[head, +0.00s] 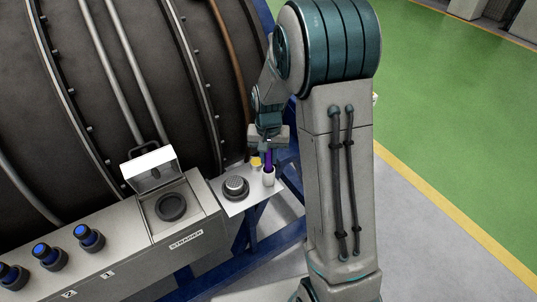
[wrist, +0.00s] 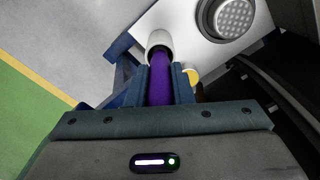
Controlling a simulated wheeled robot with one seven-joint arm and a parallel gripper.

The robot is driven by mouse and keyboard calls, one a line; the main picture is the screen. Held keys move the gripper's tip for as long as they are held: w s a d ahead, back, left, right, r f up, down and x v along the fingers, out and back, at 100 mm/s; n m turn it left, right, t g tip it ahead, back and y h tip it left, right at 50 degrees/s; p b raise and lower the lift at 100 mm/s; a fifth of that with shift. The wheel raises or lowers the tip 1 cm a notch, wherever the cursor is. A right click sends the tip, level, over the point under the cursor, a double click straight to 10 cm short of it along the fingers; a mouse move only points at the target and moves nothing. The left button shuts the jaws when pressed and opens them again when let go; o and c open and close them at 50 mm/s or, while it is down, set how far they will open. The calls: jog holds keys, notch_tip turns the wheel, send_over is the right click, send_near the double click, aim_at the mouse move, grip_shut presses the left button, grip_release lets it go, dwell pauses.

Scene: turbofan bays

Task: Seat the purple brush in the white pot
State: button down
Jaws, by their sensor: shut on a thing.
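The purple brush (wrist: 160,84) is held between the two fingers of my gripper (wrist: 160,88), which is shut on it. In the head view the brush (head: 268,158) hangs roughly upright below my gripper (head: 267,147). The white pot (wrist: 159,41) is at the far end of the brush in the wrist view; in the head view the pot (head: 268,178) stands on the small white shelf (head: 247,204), directly below the brush. The brush's lower end meets the pot's mouth in both views. How deep it sits inside is hidden.
A yellow object (head: 255,162) is close beside the pot. A round grey mesh-topped part (head: 236,187) sits on the shelf. Left of it is an open-lidded box (head: 172,205) labelled "STRAINER". The dark engine casing (head: 130,90) rises behind. Green floor (head: 440,110) lies to the right.

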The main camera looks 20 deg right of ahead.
jog(key=c, duration=1.7)
grip_release()
jog(key=shift+f, duration=0.15)
jog(key=o, duration=0.4)
notch_tip(320, 180, up, 12)
jog(key=shift+r+b, duration=0.1)
jog(key=shift+b, duration=0.25)
jog(key=s+r+n+t, duration=0.1)
jog(key=s, duration=0.6)
jog(key=s+r+n+t, duration=0.1)
jog(key=s, duration=0.6)
jog(key=s+r+n+t, duration=0.1)
jog(key=s, duration=0.6)
jog(key=shift+s+r+n, duration=0.1)
jog(key=shift+r+n, duration=0.2)
